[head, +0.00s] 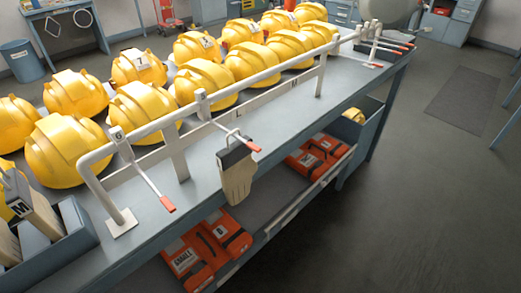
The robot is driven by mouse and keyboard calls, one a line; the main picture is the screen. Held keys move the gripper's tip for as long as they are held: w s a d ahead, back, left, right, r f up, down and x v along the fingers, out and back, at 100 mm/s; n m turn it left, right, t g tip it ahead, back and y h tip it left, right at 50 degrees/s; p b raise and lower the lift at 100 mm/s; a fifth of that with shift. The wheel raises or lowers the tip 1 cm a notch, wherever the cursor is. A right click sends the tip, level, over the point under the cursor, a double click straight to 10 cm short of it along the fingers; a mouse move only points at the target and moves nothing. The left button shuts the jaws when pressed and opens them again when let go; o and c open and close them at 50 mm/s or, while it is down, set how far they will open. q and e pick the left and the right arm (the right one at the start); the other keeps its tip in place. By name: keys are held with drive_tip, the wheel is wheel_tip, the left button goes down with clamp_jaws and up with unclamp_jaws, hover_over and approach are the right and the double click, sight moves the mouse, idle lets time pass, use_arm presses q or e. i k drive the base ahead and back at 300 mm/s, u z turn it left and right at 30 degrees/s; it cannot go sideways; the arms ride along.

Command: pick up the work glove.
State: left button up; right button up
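One work glove (239,180) with a tan lower part and a dark cuff hangs from a red-tipped hook (240,138) on the front of the white rail. It hangs fingers down, over the front edge of the workbench (125,248).
Rows of yellow helmets (66,150) stand behind the white rail (235,88). An empty red-tipped hook (148,183) sticks out left of the glove. A grey bin (78,226) is at lower left. Orange cases (187,258) lie on the lower shelf.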

sight(236, 164)
drive_tip(key=u, duration=3.75)
drive_tip(key=k, duration=1.1)
drive_tip(key=z, duration=1.8)
